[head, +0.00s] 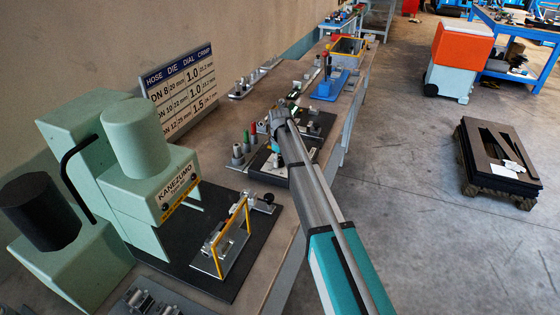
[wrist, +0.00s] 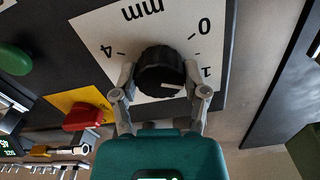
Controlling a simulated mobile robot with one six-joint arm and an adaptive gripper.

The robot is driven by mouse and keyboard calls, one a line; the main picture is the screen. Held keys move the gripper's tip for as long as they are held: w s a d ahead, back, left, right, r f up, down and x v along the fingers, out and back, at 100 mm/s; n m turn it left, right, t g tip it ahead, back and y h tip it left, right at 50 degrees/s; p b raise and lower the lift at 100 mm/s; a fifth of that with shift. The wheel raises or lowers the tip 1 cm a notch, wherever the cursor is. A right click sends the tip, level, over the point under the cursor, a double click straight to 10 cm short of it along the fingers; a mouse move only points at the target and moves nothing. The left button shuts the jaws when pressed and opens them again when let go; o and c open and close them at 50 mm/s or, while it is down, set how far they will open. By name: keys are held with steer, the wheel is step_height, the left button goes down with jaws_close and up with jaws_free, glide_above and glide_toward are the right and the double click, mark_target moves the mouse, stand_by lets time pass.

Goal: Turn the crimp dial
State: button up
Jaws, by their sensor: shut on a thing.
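The crimp dial (wrist: 158,62) is a round black knob on a white plate (wrist: 95,25) marked "mm", with 0, 1 and 4 readable. A short white pointer line on the knob points right, close to the 1. My gripper (wrist: 160,76) is shut on the dial, one finger on each side in the wrist view. In the head view my arm covers the dial, and the gripper is at the bench by the dark panel.
A red knob (wrist: 82,118) on a yellow plate and a green button (wrist: 14,58) sit left of the dial. A chart (head: 186,88) headed hose, die, dial, crimp stands behind a green press (head: 140,145). Floor right of the bench is clear up to a low pallet (head: 490,165).

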mark_target(280, 159)
steer(key=c, duration=0.3)
steer(key=shift+m, duration=0.3)
steer(key=o, duration=1.1)
steer(key=shift+r, duration=0.2)
step_height(280, 159, up, 13)
steer(key=p, duration=1.3)
steer(key=shift+r+p, duration=0.2)
steer(key=shift+p, duration=0.2)
